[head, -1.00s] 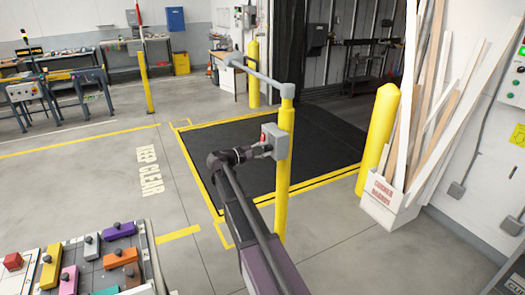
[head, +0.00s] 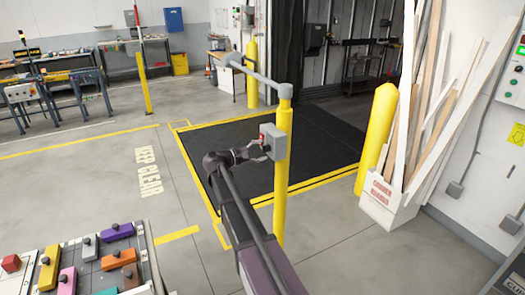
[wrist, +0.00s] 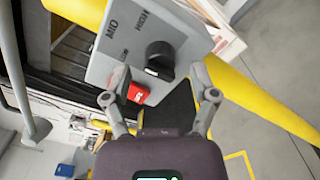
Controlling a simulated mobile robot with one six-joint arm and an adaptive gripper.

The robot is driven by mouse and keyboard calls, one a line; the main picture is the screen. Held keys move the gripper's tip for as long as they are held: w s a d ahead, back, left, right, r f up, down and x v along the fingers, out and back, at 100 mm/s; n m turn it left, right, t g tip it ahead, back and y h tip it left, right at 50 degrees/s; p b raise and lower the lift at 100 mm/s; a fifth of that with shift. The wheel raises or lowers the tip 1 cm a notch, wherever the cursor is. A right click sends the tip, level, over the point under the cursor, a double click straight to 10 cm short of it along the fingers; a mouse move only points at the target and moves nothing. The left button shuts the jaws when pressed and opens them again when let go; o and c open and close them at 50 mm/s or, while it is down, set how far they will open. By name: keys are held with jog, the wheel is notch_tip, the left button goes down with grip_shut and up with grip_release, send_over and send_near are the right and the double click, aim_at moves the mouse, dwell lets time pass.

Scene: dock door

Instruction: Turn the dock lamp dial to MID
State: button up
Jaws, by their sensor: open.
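The dock lamp box is a grey control box (head: 275,142) on a yellow post; its face fills the upper middle of the wrist view (wrist: 128,72). It carries a black round dial (wrist: 160,57) with a white mark on its lower edge. The labels MID and HIGH are printed left of and above the dial; a third label is partly hidden by a finger. A red switch (wrist: 138,92) sits below the dial. My gripper (wrist: 160,82) is open and empty, its fingers either side of the dial and switch, with the dial just beyond the tips. It also shows in the head view (head: 260,150).
The yellow post (head: 282,190) holds a grey barrier arm (head: 258,75). A yellow bollard (head: 377,140) and a bin of corner boards (head: 388,205) stand to the right. A table of coloured blocks (head: 85,270) is at the lower left. Floor between is clear.

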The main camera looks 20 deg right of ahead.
jog(key=a, duration=1.1)
jog(key=shift+s, duration=0.2)
jog(key=s+f+m+y, duration=0.3)
jog(key=s+f+y, duration=0.5)
jog(key=s+f, duration=0.5)
jog(key=s+a+f+m+y, duration=0.2)
jog(key=s+a+y, duration=0.3)
jog(key=s, duration=0.1)
jog(key=s+a+f+m+y, duration=0.2)
jog(key=s+a+f+y, duration=0.1)
jog(key=s+a+y, duration=0.2)
jog(key=shift+s+a+f+g, duration=0.3)
jog(key=shift+s+a, duration=0.1)
jog(key=shift+s, duration=0.4)
